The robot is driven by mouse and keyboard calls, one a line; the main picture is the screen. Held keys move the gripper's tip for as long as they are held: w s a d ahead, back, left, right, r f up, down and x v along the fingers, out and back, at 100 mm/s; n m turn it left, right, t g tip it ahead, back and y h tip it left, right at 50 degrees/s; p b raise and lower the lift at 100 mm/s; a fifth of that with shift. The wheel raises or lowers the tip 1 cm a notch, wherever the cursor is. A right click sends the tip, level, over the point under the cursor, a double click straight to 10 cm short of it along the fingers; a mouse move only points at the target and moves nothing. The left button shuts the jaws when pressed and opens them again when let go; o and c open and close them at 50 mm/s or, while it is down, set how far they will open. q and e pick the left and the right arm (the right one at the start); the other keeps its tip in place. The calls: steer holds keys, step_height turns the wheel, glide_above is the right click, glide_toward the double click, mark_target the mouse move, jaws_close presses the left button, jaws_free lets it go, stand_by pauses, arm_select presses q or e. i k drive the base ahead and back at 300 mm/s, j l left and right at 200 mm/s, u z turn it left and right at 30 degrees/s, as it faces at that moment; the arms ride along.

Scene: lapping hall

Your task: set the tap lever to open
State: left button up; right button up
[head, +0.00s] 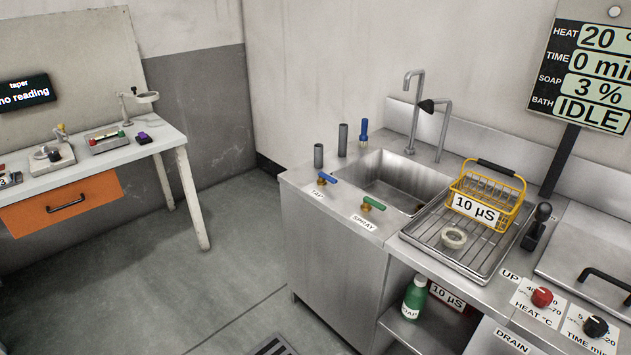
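The tap lever (328,177) is a small blue handle on a brass fitting, on the steel counter's front left part, above a label that reads TAP. A similar green lever (373,203) sits to its right, above a label that reads SPRAY. The sink (385,182) lies behind both levers, with a tall bent spout (412,110) at its back. I see no water running from the spout. Neither of my grippers is in view.
A draining tray (430,238) holds a yellow wire basket (490,205) and a small ring-shaped part (453,238). Grey upright tubes (342,140) stand left of the sink. A table with an orange drawer (65,203) stands at the left. The floor (220,275) between is mostly clear.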

mark_target(322, 176)
steer(key=i, duration=0.35)
steer(key=i+j+z, duration=0.3)
steer(key=i+j, duration=0.2)
steer(key=j, duration=0.1)
